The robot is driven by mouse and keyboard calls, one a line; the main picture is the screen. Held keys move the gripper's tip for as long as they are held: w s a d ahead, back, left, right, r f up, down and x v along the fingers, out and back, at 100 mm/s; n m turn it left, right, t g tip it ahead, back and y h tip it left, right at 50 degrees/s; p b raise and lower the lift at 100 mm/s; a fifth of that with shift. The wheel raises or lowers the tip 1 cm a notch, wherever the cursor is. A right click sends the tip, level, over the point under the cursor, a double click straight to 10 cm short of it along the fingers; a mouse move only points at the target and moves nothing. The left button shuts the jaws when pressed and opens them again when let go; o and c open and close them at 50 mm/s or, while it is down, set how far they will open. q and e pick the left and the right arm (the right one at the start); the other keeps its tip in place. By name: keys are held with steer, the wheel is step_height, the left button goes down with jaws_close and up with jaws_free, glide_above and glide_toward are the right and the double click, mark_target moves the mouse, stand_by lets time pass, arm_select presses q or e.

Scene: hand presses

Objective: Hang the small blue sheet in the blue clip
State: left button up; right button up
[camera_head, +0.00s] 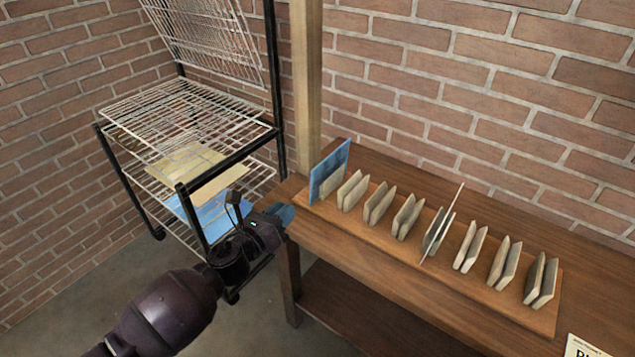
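A blue sheet (211,214) lies on a lower shelf of the wire rack, partly behind the rack post and my arm. A small upright blue panel (330,172) stands at the left end of the wooden strip; I cannot tell if it is a sheet or part of a clip. Several pale paired clips (408,216) stand in a row on the strip. None is plainly blue. My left gripper (280,214) is at the bench's left front corner, left of the row. A blue-grey patch shows at its tip; I cannot tell if this is finger or something held. My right gripper is out of view.
The wire rack (185,112) stands at the left, with a cream sheet (190,170) on a shelf. A thin pale sheet (444,222) stands edge-on in a middle clip. The wooden bench (590,285) has a post behind it and a printed card (583,347) at right.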

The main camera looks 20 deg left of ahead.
mark_target(311, 195)
arm_select(q)
steer(key=w+d+m, duration=0.1)
steer(key=w, duration=0.1)
steer(key=w+d+m, duration=0.1)
steer(key=w, duration=0.1)
steer(key=w+d+m+b, duration=0.1)
steer(key=w+m, duration=0.1)
steer(key=w, duration=0.1)
steer(key=shift+d+h, duration=0.1)
steer(key=shift+h, duration=0.2)
steer(key=shift+x, duration=1.15)
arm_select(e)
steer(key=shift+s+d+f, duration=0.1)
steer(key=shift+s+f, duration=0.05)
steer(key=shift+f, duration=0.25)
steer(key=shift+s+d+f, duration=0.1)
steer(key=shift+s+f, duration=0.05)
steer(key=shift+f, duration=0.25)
arm_select(q)
jaws_close()
